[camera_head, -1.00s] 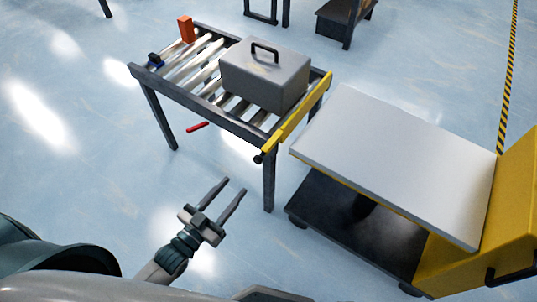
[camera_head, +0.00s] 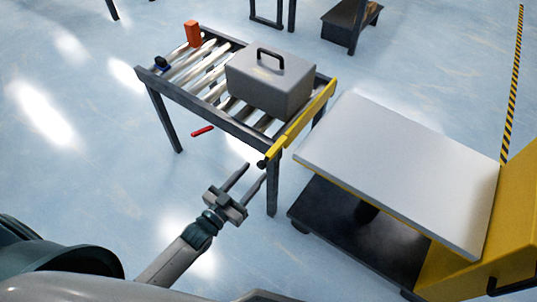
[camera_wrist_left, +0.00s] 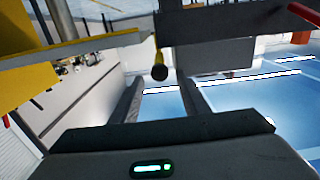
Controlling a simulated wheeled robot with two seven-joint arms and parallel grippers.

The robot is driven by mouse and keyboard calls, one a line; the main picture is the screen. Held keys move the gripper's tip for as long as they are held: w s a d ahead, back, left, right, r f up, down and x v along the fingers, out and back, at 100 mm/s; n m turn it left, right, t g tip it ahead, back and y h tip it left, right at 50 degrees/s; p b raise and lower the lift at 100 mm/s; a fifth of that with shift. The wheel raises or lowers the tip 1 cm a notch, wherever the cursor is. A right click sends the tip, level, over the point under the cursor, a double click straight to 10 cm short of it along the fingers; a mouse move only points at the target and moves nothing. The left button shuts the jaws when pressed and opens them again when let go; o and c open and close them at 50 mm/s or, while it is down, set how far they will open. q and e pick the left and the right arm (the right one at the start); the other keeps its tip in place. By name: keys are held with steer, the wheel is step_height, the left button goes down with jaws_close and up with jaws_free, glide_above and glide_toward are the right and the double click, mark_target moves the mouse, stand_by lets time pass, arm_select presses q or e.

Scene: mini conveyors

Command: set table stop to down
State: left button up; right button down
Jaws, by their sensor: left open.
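The yellow table stop (camera_head: 305,118) lies along the right end of the roller table (camera_head: 228,122), raised along its edge. A black knob (camera_head: 262,164) is at its near end. My left gripper (camera_head: 256,171) is open, with its fingertips close to the knob in the head view. In the left wrist view the dark round knob (camera_wrist_left: 159,73) hangs between the two fingers of my left gripper (camera_wrist_left: 160,85), near their tips. I cannot tell whether they touch it. My right gripper is not in view.
A grey case (camera_head: 270,82) with a handle sits on the rollers by the stop. An orange block (camera_head: 193,34) and a small blue-black item (camera_head: 163,65) are at the far left end. A red handle (camera_head: 203,131) shows below the table. A white-topped trolley (camera_head: 400,165) stands to the right.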

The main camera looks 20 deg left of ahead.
mark_target(268, 155)
arm_select(q)
steer(key=x, duration=0.9)
steer(key=shift+p, duration=0.3)
steer(key=shift+f, duration=0.15)
jaws_close()
